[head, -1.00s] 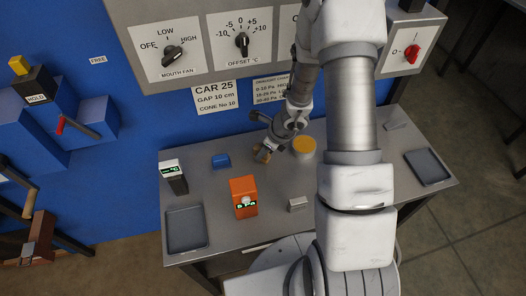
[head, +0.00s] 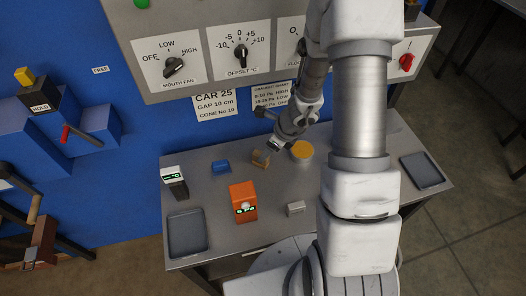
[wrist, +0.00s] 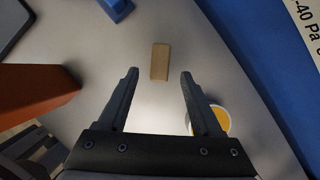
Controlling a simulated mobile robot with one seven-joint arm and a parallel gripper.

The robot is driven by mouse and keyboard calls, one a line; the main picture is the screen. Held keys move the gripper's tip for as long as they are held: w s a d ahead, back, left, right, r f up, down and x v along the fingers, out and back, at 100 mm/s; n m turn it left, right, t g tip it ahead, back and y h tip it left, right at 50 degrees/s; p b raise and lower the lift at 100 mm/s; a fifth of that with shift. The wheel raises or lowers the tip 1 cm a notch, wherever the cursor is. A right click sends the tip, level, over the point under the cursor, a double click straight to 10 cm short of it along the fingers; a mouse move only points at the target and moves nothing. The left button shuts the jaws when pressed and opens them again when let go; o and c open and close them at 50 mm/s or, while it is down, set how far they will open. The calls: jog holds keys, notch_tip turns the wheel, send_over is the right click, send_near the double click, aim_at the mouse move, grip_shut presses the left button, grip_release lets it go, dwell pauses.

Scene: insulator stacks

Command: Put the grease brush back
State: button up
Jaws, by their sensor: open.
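A tan wooden block (head: 261,158) stands on the grey bench, left of the round tin with a yellow top (head: 302,150). It may be the grease brush; I see no bristles. In the wrist view the tan block (wrist: 160,52) lies just ahead of and between my fingertips, and the tin (wrist: 212,121) is partly hidden behind the right finger. My gripper (wrist: 160,75) is open with nothing held. In the head view my gripper (head: 275,145) is just above and right of the block, apart from it.
A blue block (head: 221,167), an orange meter (head: 243,203), a dark meter with a white top (head: 174,181) and a small grey block (head: 295,208) stand on the bench (head: 270,235). Grey trays lie at left (head: 187,233) and right (head: 422,168). The control panel (head: 205,73) overhangs behind.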

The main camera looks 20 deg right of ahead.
jog(key=s+a+r+n+p, duration=0.1)
jog(key=s+a+r+n, duration=0.15)
jog(key=r+n, duration=0.7)
jog(key=s+a+r+n+p, duration=0.1)
jog(key=s+a+r+n, duration=0.2)
jog(key=r, duration=1.2)
jog(key=s+d+r+n+t+h, duration=0.2)
jog(key=s+d+r+n+h, duration=0.1)
jog(key=s+r+n, duration=0.7)
jog(key=s+n, duration=0.3)
jog(key=n, duration=0.1)
jog(key=shift+s+d+r, duration=0.15)
jog(key=shift+d+r, duration=0.05)
jog(key=shift+d, duration=0.2)
jog(key=shift+n, duration=0.25)
jog(key=shift+c, duration=1.4)
jog(key=shift+s, duration=0.15)
